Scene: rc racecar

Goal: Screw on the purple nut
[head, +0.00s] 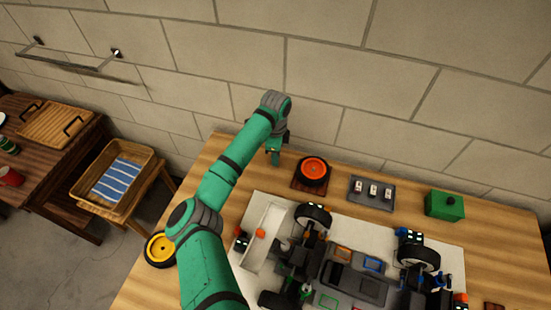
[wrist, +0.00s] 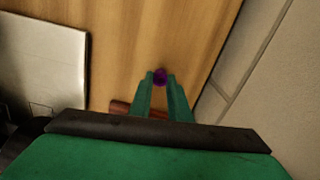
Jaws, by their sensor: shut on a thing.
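In the wrist view a small purple nut (wrist: 160,76) sits between the fingertips of my gripper (wrist: 160,80). The green fingers are shut on it, above the wooden table near the wall. In the head view my gripper (head: 274,157) points down at the table's back edge, left of an orange-hubbed wheel; the nut cannot be made out there. The racecar chassis (head: 350,270) with black wheels lies on a pale mat, to the right of and nearer than my gripper. Which stud the nut matches does not show.
The orange-hubbed wheel (head: 314,170) lies on a dark red-brown base. A grey tray (head: 372,191) with small parts and a green box (head: 444,205) stand to its right. A yellow-hubbed wheel (head: 160,249) is at the left edge. The brick wall (head: 340,90) is close behind.

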